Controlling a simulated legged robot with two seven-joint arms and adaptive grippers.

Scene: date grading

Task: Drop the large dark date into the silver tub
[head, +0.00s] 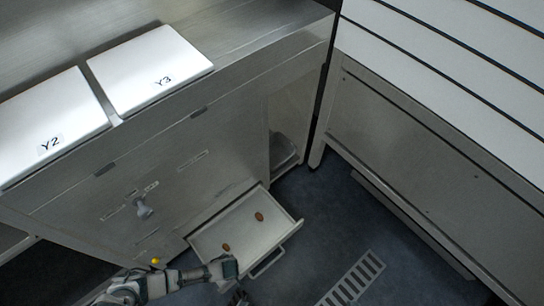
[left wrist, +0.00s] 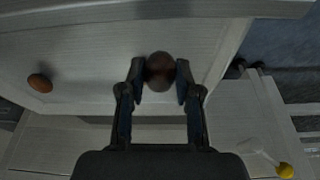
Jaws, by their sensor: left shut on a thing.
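My left gripper (left wrist: 160,82) is shut on a dark brown date (left wrist: 160,70), held between its fingertips over the pale open drawer (left wrist: 85,65). In the head view my left arm reaches in from the lower left to the drawer (head: 240,237), and its gripper end is near the lower-left date (head: 226,247). A second, redder-brown date (left wrist: 39,83) lies on the drawer floor; it also shows in the head view (head: 259,216). I cannot make out a silver tub in either view. A small dark shape at the bottom edge, perhaps my right gripper (head: 239,297), is mostly cut off.
White lids marked Y2 (head: 45,120) and Y3 (head: 150,70) lie on the steel counter (head: 235,60). A yellow knob (head: 155,261) stands left of the drawer, also in the wrist view (left wrist: 285,170). A floor grate (head: 352,280) lies right of it. Dark floor is clear around the drawer's right.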

